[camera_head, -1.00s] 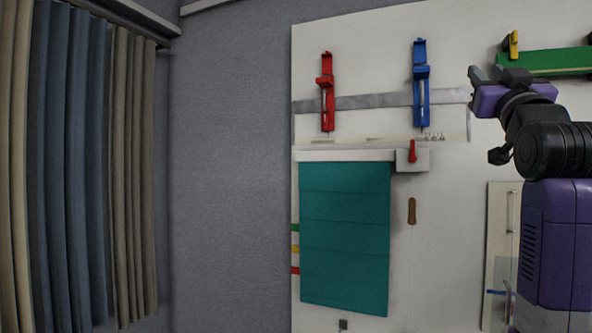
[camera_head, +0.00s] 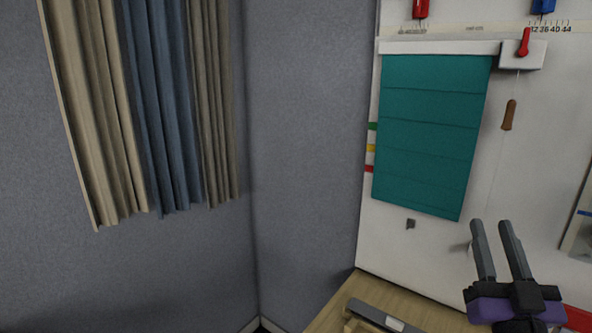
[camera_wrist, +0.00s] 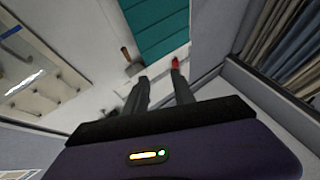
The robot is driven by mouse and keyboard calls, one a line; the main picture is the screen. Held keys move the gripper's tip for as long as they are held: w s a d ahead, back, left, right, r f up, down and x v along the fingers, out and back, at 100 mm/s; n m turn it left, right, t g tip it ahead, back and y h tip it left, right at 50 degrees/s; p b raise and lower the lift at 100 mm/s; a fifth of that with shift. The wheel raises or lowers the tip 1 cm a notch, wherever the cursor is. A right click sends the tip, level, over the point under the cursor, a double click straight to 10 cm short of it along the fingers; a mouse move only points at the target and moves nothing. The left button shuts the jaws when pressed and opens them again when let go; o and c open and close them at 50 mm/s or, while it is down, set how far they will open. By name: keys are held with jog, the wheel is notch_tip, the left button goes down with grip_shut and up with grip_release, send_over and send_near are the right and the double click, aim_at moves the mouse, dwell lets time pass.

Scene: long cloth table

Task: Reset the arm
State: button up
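My gripper (camera_head: 499,252) shows at the lower right in the head view, a purple and black body with two grey fingers pointing up. The fingers are apart with nothing between them. In the wrist view the two fingers (camera_wrist: 158,92) also stand apart and empty. The gripper is in front of the white board (camera_head: 440,243), below and to the right of the teal blind (camera_head: 430,135). It appears clear of the board. Most of my arm is outside the head view.
A brown pull handle (camera_head: 509,115) hangs on a cord under a red lever (camera_head: 524,42). Beige and blue curtains (camera_head: 160,110) hang at the left. A wooden surface (camera_head: 400,300) lies below the board. The grey wall (camera_head: 295,150) between is bare.

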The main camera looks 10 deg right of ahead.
jog(key=s+a+f+n+g+y, duration=0.1)
jog(key=s+a+f+g+y, duration=0.1)
jog(key=s+a+f, duration=0.4)
jog(key=s+a+f+n+g+y, duration=0.1)
jog(key=s+a+f+g+y, duration=0.2)
jog(key=s+a+f, duration=0.3)
jog(key=s+a+f+n+g+y, duration=0.2)
jog(key=s+a+f+y, duration=0.2)
jog(key=s+f, duration=1)
jog(key=s+a, duration=0.3)
jog(key=s, duration=0.2)
jog(key=shift+s+f+g, duration=0.15)
jog(key=shift+s+g, duration=0.1)
jog(key=shift+g, duration=0.05)
